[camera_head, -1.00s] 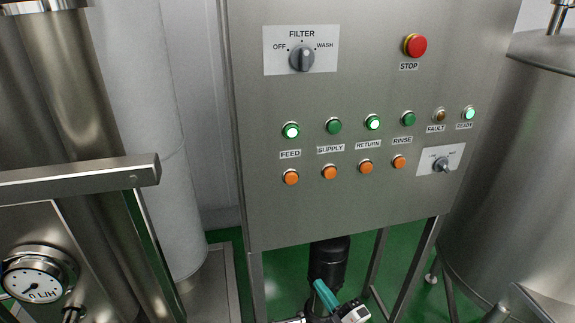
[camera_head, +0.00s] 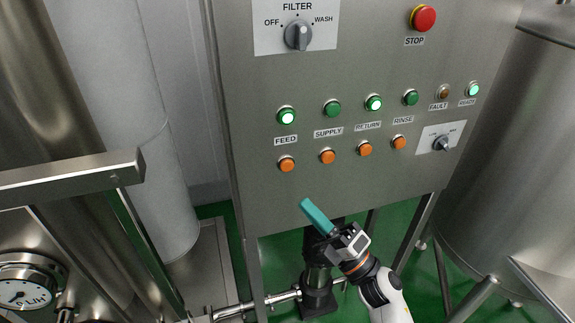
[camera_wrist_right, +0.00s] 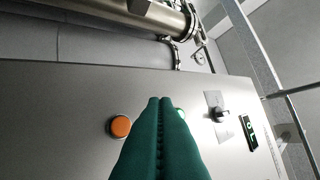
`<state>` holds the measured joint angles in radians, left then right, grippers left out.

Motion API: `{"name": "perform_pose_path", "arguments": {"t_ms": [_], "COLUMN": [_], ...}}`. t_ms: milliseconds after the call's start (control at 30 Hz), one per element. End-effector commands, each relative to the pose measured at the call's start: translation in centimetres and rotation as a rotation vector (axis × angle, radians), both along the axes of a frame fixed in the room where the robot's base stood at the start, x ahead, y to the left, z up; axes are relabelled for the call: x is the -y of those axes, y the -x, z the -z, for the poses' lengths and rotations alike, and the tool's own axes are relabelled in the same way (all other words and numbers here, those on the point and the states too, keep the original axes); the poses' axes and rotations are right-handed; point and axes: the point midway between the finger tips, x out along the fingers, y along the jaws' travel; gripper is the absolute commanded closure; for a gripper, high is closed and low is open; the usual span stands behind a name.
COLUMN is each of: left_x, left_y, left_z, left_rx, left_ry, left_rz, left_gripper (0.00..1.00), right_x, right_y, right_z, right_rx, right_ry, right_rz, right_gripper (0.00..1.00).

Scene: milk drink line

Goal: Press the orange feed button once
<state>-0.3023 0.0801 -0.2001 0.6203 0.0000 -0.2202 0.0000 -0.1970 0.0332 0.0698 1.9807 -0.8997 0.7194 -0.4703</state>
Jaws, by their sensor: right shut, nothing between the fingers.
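The orange feed button (camera_head: 286,164) sits on the steel panel at the left end of a row of orange buttons, under the FEED label and a lit green lamp (camera_head: 287,116). My right gripper (camera_head: 305,203) is shut and empty, with its teal fingers pointing up toward the panel. Its tips show below and slightly right of the feed button, apart from it in the picture. In the right wrist view the shut fingers (camera_wrist_right: 160,103) cover the middle, and an orange button (camera_wrist_right: 120,126), apparently the feed one, shows left of them. My left gripper is not in view.
Other orange buttons, including the supply one (camera_head: 327,157), lie to the right. The FILTER knob (camera_head: 298,36) and red STOP button (camera_head: 424,18) are higher up. A steel frame with a gauge (camera_head: 27,293) stands at the left, and a tank (camera_head: 500,170) at the right.

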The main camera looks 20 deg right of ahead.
Motion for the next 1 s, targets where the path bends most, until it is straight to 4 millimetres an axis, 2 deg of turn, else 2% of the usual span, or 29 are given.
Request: {"name": "perform_pose_path", "arguments": {"t_ms": [167, 600, 800, 1000], "left_x": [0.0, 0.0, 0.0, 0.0], "left_y": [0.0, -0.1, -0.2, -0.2], "left_z": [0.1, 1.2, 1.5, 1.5], "left_rx": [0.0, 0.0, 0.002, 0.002], "left_ry": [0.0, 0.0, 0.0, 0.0], "left_rz": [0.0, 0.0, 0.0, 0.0], "left_gripper": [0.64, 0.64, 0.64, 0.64], "right_x": [-0.1, -0.2, -0.3, -0.3], "right_y": [-1.3, -7.2, -8.5, -8.8], "right_z": [0.0, 0.2, 0.1, 0.0], "right_rx": [0.001, 0.001, -0.001, -0.002], "right_ry": [-0.001, 0.0, -0.001, -0.001], "right_rz": [0.0, -0.001, -0.001, 0.0], "right_gripper": [1.0, 1.0, 1.0, 1.0]}}
